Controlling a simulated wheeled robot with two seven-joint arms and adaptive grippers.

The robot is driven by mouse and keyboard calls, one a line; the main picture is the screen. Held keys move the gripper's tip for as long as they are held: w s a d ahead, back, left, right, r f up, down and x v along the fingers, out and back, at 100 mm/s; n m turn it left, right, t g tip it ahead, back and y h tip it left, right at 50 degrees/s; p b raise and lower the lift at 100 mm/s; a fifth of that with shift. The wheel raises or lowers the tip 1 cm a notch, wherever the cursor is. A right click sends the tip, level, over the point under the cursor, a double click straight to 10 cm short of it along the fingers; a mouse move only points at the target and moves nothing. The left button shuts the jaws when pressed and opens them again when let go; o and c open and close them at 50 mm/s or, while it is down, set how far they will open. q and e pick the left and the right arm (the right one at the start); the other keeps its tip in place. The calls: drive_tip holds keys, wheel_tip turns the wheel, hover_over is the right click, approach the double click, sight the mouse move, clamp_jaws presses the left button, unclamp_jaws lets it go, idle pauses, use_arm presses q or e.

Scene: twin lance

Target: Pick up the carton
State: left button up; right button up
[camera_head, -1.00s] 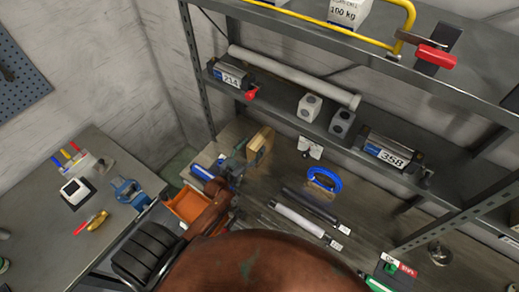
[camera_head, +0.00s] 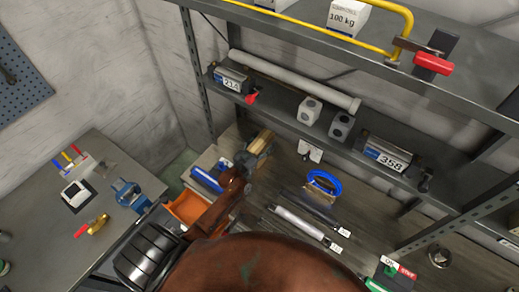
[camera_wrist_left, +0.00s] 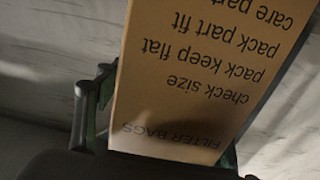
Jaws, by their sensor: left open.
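The carton (camera_head: 262,142) is a tan box on the lower bench, near the left post of the shelf. In the left wrist view the carton (camera_wrist_left: 195,75) is large and close, with upside-down print that reads "FILTER BAGS". My left gripper (camera_head: 247,157) is open at the carton's near end. In the left wrist view a dark finger (camera_wrist_left: 92,105) shows left of the carton and part of another at its lower right. The carton lies between them; whether they touch it I cannot tell. My right gripper is not in view.
An orange bin (camera_head: 187,208) and a blue item (camera_head: 207,179) are close left of my left arm. A shelf board (camera_head: 290,120) with numbered units overhangs the bench behind. A blue ring (camera_head: 323,182) and a pale tube (camera_head: 300,222) lie to the right.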

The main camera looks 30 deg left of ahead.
use_arm(q)
drive_tip(key=shift+c, duration=0.2)
clamp_jaws()
idle(0.5)
drive_tip(key=shift+r, duration=0.1)
